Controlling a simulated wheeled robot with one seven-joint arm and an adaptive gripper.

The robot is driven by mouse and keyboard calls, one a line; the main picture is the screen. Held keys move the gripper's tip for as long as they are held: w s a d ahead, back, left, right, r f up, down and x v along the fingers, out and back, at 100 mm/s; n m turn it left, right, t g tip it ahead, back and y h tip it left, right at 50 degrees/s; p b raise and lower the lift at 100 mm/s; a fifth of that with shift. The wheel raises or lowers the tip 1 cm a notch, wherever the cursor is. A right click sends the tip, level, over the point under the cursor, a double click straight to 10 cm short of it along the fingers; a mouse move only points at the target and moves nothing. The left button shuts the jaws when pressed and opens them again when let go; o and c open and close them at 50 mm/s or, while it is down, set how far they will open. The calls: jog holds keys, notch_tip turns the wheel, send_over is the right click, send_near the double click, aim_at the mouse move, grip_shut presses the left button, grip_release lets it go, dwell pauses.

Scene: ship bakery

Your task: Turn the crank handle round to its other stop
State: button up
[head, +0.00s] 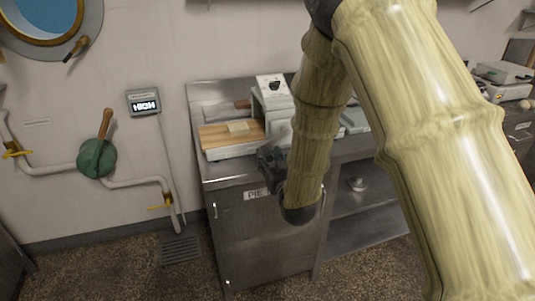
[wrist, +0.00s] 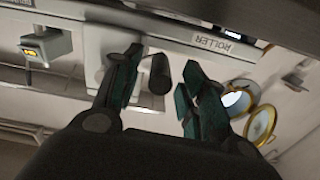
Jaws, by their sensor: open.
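My gripper (wrist: 162,64) is open in the wrist view, one finger on each side of a dark cylindrical grip (wrist: 159,74). This looks like the crank handle's knob; whether either finger touches it I cannot tell. A pale machine part (wrist: 94,50) is beside the grip, below a strip with a ROLLER label (wrist: 212,42). In the head view, my gripper (head: 270,168) is at the front of the white roller machine (head: 273,92) on the steel counter. The crank is hidden there behind my gripper and arm.
A wooden board (head: 225,136) lies left of the machine on the counter (head: 225,171). A green wall unit (head: 97,160) with a wooden lever and pipes is on the wall at left, near a display reading HIGH (head: 144,103). The floor left of the cabinet is mostly clear.

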jog(key=shift+x, duration=1.05)
jog(key=shift+c, duration=0.3)
grip_shut()
